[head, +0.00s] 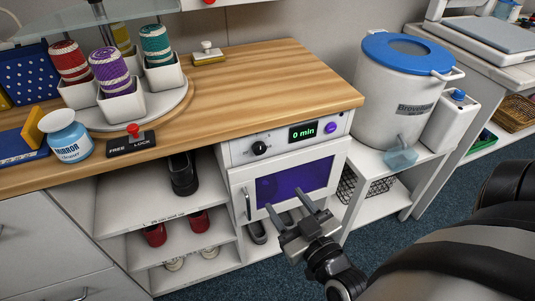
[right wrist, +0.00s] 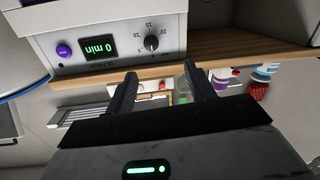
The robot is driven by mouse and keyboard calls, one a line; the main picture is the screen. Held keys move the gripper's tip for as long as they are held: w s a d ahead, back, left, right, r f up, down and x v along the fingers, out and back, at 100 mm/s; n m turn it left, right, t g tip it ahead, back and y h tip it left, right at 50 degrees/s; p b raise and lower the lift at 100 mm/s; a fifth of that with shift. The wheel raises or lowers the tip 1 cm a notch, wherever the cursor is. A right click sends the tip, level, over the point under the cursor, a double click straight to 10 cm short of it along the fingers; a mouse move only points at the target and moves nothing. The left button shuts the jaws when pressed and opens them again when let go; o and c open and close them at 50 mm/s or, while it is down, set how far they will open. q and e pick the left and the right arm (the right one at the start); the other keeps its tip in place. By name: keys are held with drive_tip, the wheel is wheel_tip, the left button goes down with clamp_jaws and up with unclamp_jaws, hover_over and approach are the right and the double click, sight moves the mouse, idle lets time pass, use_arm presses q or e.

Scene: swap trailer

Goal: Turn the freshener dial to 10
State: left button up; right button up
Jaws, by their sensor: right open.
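The freshener (head: 240,148) is a white cabinet unit under the wooden counter, with a purple window in its door. Its black dial (head: 259,148) is on the front panel, left of a green display (head: 303,133) reading "0 min" and a purple button (head: 330,127). In the right wrist view the dial (right wrist: 151,43) shows with numbers around it, including 15 and 20. My right gripper (head: 290,203) is open and empty, in front of the freshener door, below and apart from the dial. My left gripper is not in view.
Shoes stand on shelves at left. A white drum with a blue lid (head: 405,95) stands at right.

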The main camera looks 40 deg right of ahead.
sight(261, 150)
drive_tip(key=shift+h, duration=0.4)
drive_tip(key=w+d, duration=0.1)
drive_tip(key=w, duration=0.4)
drive_tip(key=w+d, duration=0.1)
drive_tip(key=w, duration=0.4)
drive_tip(key=w+d, duration=0.2)
drive_tip(key=w, duration=0.3)
drive_tip(key=shift+w+d+r, duration=0.1)
drive_tip(key=shift+w+r, duration=0.05)
drive_tip(key=shift+r, duration=0.05)
drive_tip(key=c, duration=1)
